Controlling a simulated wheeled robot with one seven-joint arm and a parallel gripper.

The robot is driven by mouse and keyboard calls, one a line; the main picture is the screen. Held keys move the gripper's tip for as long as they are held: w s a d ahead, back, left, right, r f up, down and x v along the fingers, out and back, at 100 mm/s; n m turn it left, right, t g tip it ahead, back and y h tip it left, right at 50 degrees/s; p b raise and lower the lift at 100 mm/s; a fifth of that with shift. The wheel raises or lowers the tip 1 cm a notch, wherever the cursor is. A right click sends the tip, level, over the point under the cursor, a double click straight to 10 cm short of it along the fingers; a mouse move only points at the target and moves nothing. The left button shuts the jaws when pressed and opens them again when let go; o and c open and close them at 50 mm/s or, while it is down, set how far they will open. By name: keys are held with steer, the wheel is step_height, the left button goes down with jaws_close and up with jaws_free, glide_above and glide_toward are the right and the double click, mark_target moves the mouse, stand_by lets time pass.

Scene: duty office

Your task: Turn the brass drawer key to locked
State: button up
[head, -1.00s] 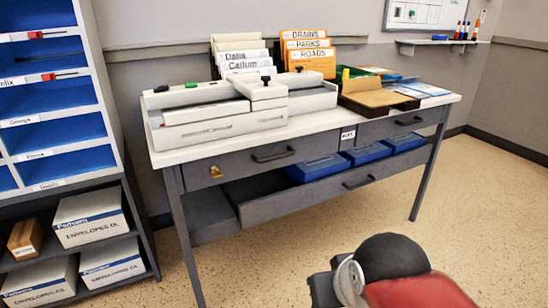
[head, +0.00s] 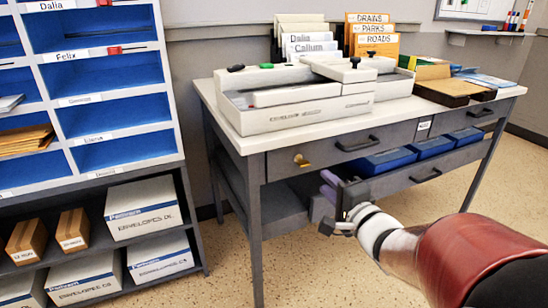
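The brass drawer key (head: 301,161) sits in the front of the desk's upper left drawer (head: 325,150), left of that drawer's dark handle. The key looks small here, and I cannot tell its exact turn. My gripper (head: 328,205) is in front of the desk, below and slightly right of the key, apart from it. Its fingers are seen from behind and partly hidden by its own body, so its opening is unclear. I see nothing held in it.
A pigeonhole shelf (head: 100,176) with envelope boxes (head: 143,207) stands left. Speckled floor is clear in front.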

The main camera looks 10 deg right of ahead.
mark_target(306, 166)
steer(key=shift+y, duration=0.3)
steer(key=p+x, duration=0.3)
steer(key=x, duration=0.2)
steer(key=p+x, duration=0.2)
steer(key=x, duration=0.1)
steer(key=shift+a+p, duration=0.3)
jaws_close()
